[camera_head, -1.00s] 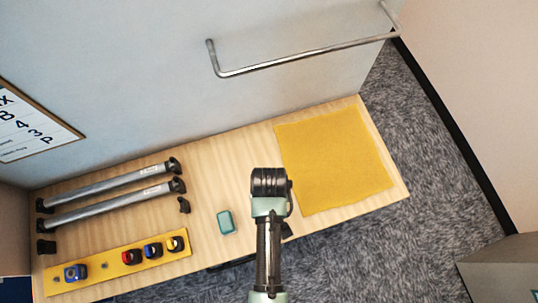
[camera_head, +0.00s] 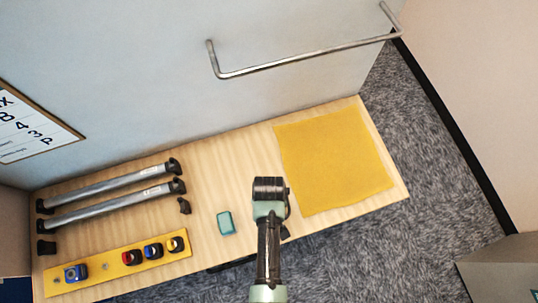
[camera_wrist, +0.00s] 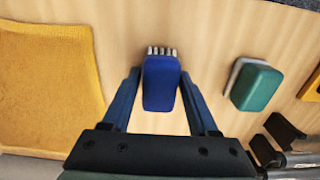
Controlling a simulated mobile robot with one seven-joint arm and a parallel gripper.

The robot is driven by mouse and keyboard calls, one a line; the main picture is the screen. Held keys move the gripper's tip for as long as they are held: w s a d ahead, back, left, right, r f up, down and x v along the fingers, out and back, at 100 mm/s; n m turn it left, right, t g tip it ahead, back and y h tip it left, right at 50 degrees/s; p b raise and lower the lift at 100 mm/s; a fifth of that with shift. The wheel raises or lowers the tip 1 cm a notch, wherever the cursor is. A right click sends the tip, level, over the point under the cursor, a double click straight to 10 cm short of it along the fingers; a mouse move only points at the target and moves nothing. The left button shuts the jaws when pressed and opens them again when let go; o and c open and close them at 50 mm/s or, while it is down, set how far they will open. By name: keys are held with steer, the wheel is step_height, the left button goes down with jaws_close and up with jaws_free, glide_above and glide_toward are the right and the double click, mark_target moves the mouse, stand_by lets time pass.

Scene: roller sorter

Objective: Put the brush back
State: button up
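A blue brush (camera_wrist: 160,85) with a row of pale bristles along its top end lies between the two fingers of my gripper in the wrist view. My gripper (camera_wrist: 160,78) is open around it, with a finger close along each side. I cannot clearly tell whether either finger touches it. In the head view my gripper (camera_head: 271,189) is over the wooden table (camera_head: 215,170), between the yellow mat and a small teal block. The brush is hidden there behind my gripper and arm.
The yellow mat (camera_head: 335,160) lies at right; the teal block (camera_head: 226,223) is left of my arm. Two grey rollers (camera_head: 110,188) and a yellow strip with coloured parts (camera_head: 105,265) lie at left. A metal rail (camera_head: 300,58) is on the wall.

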steer(key=shift+o, duration=1)
step_height(320, 180, up, 12)
steer(key=shift+r, duration=0.2)
